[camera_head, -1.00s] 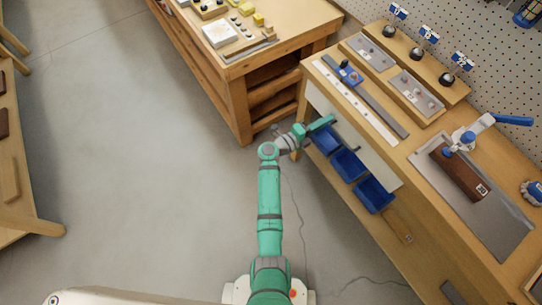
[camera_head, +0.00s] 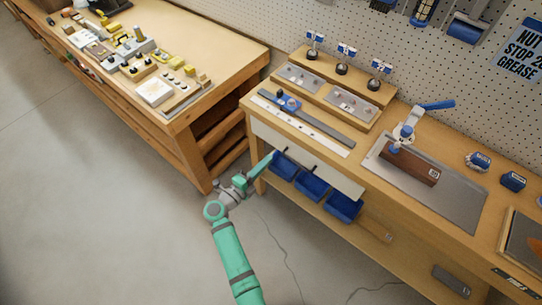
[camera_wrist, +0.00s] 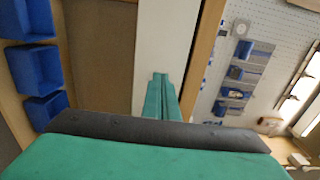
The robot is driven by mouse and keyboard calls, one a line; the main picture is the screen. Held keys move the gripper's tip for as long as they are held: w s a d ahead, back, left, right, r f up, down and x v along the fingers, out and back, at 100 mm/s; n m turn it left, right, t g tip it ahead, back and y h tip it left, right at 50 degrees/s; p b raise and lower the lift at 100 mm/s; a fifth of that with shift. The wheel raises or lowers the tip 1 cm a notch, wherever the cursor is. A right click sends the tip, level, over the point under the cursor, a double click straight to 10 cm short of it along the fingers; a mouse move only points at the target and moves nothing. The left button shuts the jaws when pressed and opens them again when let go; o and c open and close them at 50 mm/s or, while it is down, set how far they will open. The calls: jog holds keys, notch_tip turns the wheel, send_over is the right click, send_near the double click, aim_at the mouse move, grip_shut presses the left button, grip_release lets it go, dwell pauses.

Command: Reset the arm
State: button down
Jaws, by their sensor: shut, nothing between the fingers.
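My green arm reaches up from the bottom of the head view, and my gripper (camera_head: 272,158) is at the left end of the bench front, near the pale drawer front (camera_head: 300,158). In the wrist view my gripper (camera_wrist: 160,78) has its two green fingers together, with nothing between them. The pale panel (camera_wrist: 160,40) stands behind the fingertips. I cannot tell whether the fingertips touch it.
Blue bins (camera_head: 312,186) sit on the shelf below the drawer front; they also show in the wrist view (camera_wrist: 35,70). A second wooden bench (camera_head: 215,55) stands at the left. The floor (camera_head: 110,220) left of my arm is clear.

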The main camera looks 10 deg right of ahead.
jog(key=shift+v, duration=1.8)
jog(key=s+a+r+n+t+y, duration=0.1)
jog(key=s+a+r+n+y, duration=0.1)
jog(key=s+n, duration=0.7)
jog(key=s+a+r+n+t+y, duration=0.1)
jog(key=s+r+n+y, duration=0.4)
jog(key=s+n, duration=0.5)
jog(key=s+a+r+n+t+y, duration=0.2)
jog(key=s+n+y, duration=0.5)
jog(key=s, duration=1.2)
notch_tip(320, 180, up, 2)
jog(key=shift+a+r+n, duration=0.1)
jog(key=shift+a+n, duration=0.75)
jog(key=shift+n, duration=0.35)
jog(key=shift+s+a, duration=0.1)
jog(key=shift+a, duration=0.05)
